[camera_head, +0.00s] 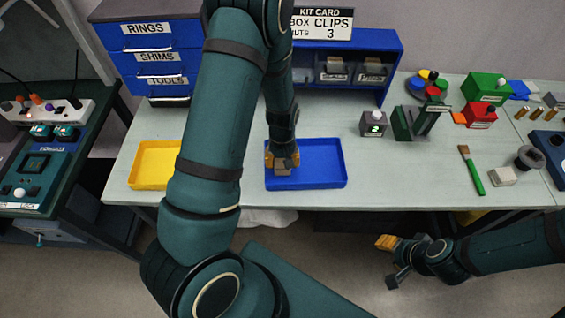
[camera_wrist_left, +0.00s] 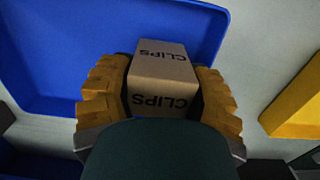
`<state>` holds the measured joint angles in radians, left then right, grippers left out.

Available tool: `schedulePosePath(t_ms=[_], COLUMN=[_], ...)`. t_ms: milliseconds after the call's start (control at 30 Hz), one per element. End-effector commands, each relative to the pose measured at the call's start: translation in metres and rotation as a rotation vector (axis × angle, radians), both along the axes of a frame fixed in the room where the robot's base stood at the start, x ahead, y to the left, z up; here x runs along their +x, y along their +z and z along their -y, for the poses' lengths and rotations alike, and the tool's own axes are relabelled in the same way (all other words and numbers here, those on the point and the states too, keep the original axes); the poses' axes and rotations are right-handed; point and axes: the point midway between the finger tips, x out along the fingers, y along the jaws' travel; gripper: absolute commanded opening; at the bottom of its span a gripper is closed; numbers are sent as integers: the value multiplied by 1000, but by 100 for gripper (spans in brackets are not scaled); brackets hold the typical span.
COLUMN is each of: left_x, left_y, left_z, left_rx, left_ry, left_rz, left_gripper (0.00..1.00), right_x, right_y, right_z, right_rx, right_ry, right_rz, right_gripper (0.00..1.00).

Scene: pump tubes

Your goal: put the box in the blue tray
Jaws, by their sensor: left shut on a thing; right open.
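The box (camera_wrist_left: 162,80) is a small brown carton marked CLIPS. It also shows in the head view (camera_head: 283,170), at the left part of the blue tray (camera_head: 320,183). My left gripper (camera_head: 283,158) is shut on the box, with its yellow fingers on two opposite sides in the left wrist view (camera_wrist_left: 160,95). The box is over or inside the tray; I cannot tell whether it touches the tray floor. The tray also shows behind the box in the wrist view (camera_wrist_left: 60,50). My right gripper (camera_head: 387,262) is open and empty in front of the table.
A yellow tray (camera_head: 150,168) lies to the left, partly behind my left arm. A blue shelf with bins (camera_head: 385,50) and a KIT CARD sign (camera_head: 322,23) stands behind. A grey block with a display (camera_head: 373,123), a brush (camera_head: 471,170) and several parts lie to the right.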

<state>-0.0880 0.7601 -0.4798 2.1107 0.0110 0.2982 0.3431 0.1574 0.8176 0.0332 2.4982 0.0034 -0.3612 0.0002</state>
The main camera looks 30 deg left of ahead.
Motion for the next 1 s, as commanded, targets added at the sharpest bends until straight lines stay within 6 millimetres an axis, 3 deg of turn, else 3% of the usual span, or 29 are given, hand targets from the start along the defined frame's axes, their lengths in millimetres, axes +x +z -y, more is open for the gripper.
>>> schedulePosePath(t_ms=[100,467,500,567,1000], left_x=[0,0,0,0,1], left_y=[-11,-15,-14,-14,-4], left_z=[0,0,0,0,0], left_rx=[-1,0,0,0,0], left_ry=[0,0,0,0,0], left_rz=[-1,0,0,0,4], left_gripper=[9,9,69,85,85], right_x=[0,0,0,0,0], right_y=[-1,-5,-4,-4,0], right_z=[0,0,0,0,0], right_rx=[0,-1,-1,-1,0], right_ry=[0,0,0,0,0], right_rz=[0,0,0,0,1], right_gripper=[47,47,47,47,47])
